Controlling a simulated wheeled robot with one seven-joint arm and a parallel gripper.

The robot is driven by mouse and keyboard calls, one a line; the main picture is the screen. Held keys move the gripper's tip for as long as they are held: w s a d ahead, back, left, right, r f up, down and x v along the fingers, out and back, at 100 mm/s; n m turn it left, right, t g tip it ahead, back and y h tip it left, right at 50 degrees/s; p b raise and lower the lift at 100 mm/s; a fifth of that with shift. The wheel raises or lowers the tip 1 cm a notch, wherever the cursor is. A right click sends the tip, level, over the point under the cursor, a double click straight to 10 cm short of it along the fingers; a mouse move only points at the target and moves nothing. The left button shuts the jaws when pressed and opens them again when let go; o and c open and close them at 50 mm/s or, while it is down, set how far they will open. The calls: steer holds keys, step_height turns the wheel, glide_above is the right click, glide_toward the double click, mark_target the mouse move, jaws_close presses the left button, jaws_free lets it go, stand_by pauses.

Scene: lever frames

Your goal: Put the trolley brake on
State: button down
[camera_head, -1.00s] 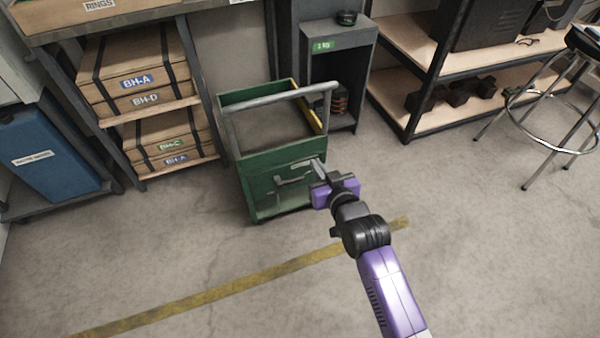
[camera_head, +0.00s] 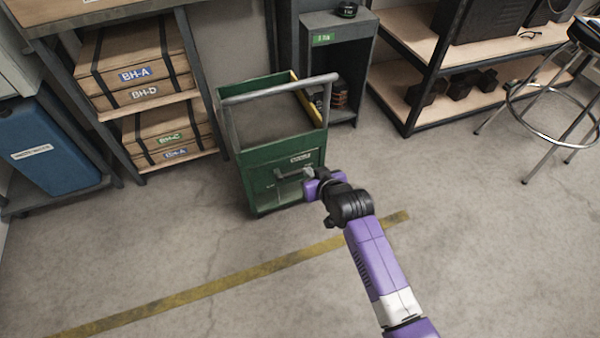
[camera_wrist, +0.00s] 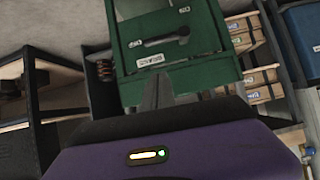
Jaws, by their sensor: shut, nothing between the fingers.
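The green trolley (camera_head: 262,147) stands on the floor in the middle of the head view, with a grey push handle across its top. On its front panel is a grey brake lever (camera_head: 284,174), lying nearly level, below a small white label. The lever also shows in the wrist view (camera_wrist: 163,39), where the trolley appears turned over. My gripper (camera_head: 308,174) is shut and empty, in front of the panel near the lever's right end. In the wrist view its fingers (camera_wrist: 157,88) point at the panel, on the label's side of the lever. Contact with the panel cannot be told.
A shelf with wooden boxes (camera_head: 165,135) stands left of the trolley, and a grey cabinet (camera_head: 340,60) stands close behind it on the right. A stool (camera_head: 545,105) is at far right. The floor in front is clear, with a yellow line (camera_head: 240,273).

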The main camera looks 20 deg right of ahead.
steer(key=b, duration=0.3)
glide_above(291, 174)
steer(key=s+d, duration=0.3)
step_height(291, 174, down, 4)
steer(key=shift+w+a+f+b, duration=0.1)
steer(key=shift+w+f+b, duration=0.1)
steer(key=shift+f+b, duration=0.35)
steer(key=shift+w+a+f+b, duration=0.1)
steer(key=shift+w+f+b, duration=0.15)
steer(key=shift+f, duration=0.65)
steer(key=shift+w+a+f+b, duration=0.15)
steer(key=shift+f+b, duration=0.3)
steer(key=shift+f, duration=0.25)
steer(key=shift+f, duration=0.1)
